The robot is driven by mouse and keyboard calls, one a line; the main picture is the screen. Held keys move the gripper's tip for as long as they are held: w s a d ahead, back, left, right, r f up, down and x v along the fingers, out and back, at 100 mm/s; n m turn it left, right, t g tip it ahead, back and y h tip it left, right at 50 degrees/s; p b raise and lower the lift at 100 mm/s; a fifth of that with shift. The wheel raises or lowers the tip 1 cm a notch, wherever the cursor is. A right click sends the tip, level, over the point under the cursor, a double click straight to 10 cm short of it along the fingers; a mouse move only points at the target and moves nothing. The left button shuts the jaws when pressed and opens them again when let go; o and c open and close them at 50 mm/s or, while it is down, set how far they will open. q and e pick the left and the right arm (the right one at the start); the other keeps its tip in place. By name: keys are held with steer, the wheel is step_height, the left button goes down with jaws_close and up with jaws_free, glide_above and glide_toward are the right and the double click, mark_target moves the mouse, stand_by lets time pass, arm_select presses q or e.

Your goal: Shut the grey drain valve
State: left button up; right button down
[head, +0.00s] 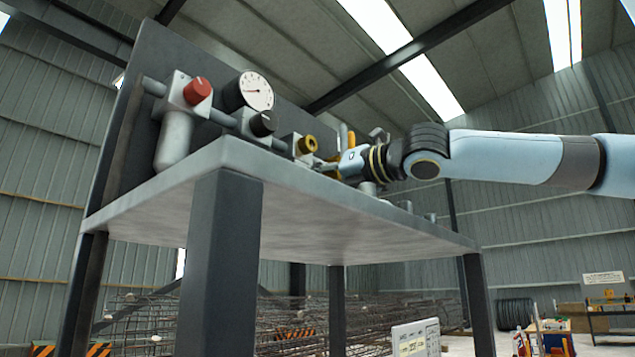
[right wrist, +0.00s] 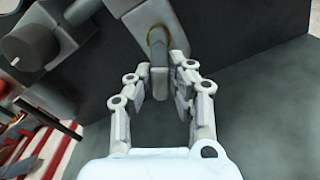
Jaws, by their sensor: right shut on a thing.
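In the right wrist view, a grey lever handle (right wrist: 157,48), which looks like the drain valve's, points from a pale pipe fitting with a brass-coloured ring toward my fingers. My right gripper (right wrist: 161,70) is shut on the end of this lever, one finger on each side. In the head view my right gripper (head: 335,165) reaches in from the right, above the bench, among the fittings on the pipe. There the lever is hidden by the gripper and by the brass-knobbed fitting. My left gripper is not in view.
A bench (head: 300,205) with a dark back panel (head: 160,80) carries the pipe. Along it stand a red knob (head: 197,91), a gauge (head: 256,91), a black knob (head: 263,124) and a brass knob (head: 308,145). A dark round knob (right wrist: 32,45) is left of my fingers.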

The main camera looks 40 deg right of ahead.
steer(key=shift+a+r+m+p, duration=0.25)
steer(key=shift+r+m+p, duration=0.4)
steer(key=shift+m, duration=1.4)
steer(key=shift+a+r+m+p, duration=0.25)
steer(key=shift+m+p, duration=0.7)
steer(key=shift+m, duration=1.15)
steer(key=shift+a+r+m+p, duration=0.2)
steer(key=shift+r+m+p, duration=0.45)
steer(key=shift+m, duration=1.4)
steer(key=shift+f, duration=0.15)
steer(key=c, duration=1.2)
jaws_free()
steer(key=shift+s, duration=0.1)
steer(key=shift+c, duration=0.2)
